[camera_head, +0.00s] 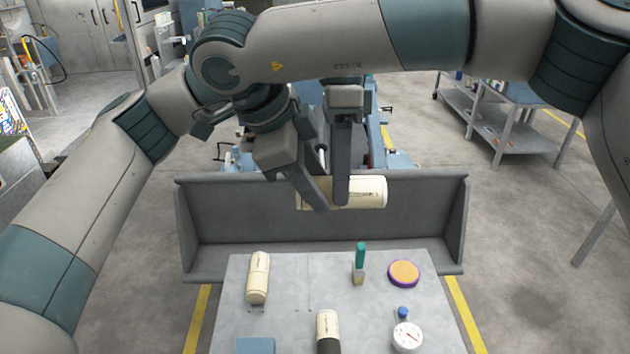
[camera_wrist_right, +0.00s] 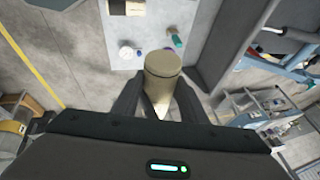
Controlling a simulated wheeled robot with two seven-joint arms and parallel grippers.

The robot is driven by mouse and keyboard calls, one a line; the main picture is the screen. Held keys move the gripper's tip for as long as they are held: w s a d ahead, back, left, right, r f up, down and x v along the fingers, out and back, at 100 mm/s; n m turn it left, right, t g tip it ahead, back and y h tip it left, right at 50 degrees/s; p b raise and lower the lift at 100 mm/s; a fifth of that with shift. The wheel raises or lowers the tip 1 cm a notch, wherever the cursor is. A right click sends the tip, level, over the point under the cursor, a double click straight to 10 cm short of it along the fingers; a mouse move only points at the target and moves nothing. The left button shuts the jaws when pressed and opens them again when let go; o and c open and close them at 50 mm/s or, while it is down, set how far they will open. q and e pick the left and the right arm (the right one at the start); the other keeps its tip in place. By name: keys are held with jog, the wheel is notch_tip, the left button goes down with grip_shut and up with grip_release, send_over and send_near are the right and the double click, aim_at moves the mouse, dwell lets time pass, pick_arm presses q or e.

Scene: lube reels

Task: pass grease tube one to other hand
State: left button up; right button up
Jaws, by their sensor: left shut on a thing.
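The grease tube (camera_head: 372,192), cream with a printed label, is held level above the table, its flat end to the right. My left gripper (camera_head: 312,200) is tilted and shut on the tube near its left end. My right gripper (camera_head: 342,195) points down at the tube's middle. In the right wrist view the tube (camera_wrist_right: 163,68) lies between the spread fingers of that gripper (camera_wrist_right: 158,95), with a gap visible beside it. The far fingers are partly hidden in the head view.
The grey table (camera_head: 300,265) carries a cream tube (camera_head: 258,278), a tube with a black end (camera_head: 327,325), a teal-topped bottle (camera_head: 360,258), an orange and purple disc (camera_head: 403,272), a gauge (camera_head: 407,337) and a blue block (camera_head: 254,346). A grey panel (camera_head: 240,225) stands behind.

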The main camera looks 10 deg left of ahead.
jog(key=c, duration=0.4)
pick_arm(q)
jog(key=o, duration=1.2)
pick_arm(e)
jog(key=shift+c, duration=0.2)
pick_arm(q)
jog(key=shift+v, duration=6)
jog(key=shift+w, duration=0.1)
